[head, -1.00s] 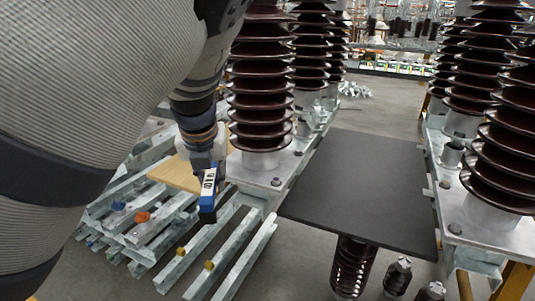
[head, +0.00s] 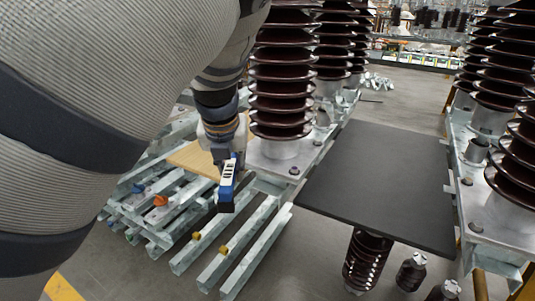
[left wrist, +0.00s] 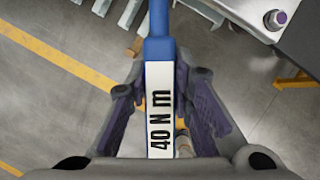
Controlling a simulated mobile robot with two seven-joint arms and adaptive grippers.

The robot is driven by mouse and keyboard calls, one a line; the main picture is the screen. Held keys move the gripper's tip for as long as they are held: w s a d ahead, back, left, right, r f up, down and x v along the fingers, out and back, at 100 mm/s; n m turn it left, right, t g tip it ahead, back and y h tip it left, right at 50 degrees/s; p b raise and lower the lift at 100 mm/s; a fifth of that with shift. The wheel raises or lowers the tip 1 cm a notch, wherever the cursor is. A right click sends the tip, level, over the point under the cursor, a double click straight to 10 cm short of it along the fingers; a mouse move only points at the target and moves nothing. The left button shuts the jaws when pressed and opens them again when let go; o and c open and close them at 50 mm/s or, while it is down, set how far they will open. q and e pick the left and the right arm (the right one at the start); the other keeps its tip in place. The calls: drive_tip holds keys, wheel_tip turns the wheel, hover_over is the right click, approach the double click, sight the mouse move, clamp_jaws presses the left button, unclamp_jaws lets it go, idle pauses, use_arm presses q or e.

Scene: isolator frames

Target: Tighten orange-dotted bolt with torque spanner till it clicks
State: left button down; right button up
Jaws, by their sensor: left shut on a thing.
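My left gripper (head: 224,150) is shut on the torque spanner (head: 228,178), which has a blue body and a white label. In the left wrist view the spanner's label (left wrist: 160,120) reads "40 N m" and lies between the two dark fingers of my left gripper (left wrist: 165,95). Its blue shaft runs up out of that frame, so its far end is hidden. A bolt (left wrist: 277,18) with a purplish top sits on a metal plate at the upper right there. I cannot make out an orange dot on any bolt. My right gripper is not in view.
Galvanised steel bars (head: 235,262) lie below the spanner, with an orange piece (head: 161,201) and yellow pieces (head: 196,236) on them. A brown ribbed insulator (head: 282,100) stands close right of my gripper. A black tabletop (head: 385,185) is further right. Floor shows beyond.

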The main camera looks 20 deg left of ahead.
use_arm(q)
drive_tip(key=shift+f, duration=0.85)
idle(0.4)
drive_tip(key=shift+a, duration=0.1)
drive_tip(key=w+a+m+h+b, duration=0.1)
drive_tip(key=a+m+h, duration=0.3)
drive_tip(key=a+m, duration=0.8)
drive_tip(key=a, duration=0.3)
drive_tip(key=shift+w+b, duration=0.2)
drive_tip(key=shift+b, duration=0.15)
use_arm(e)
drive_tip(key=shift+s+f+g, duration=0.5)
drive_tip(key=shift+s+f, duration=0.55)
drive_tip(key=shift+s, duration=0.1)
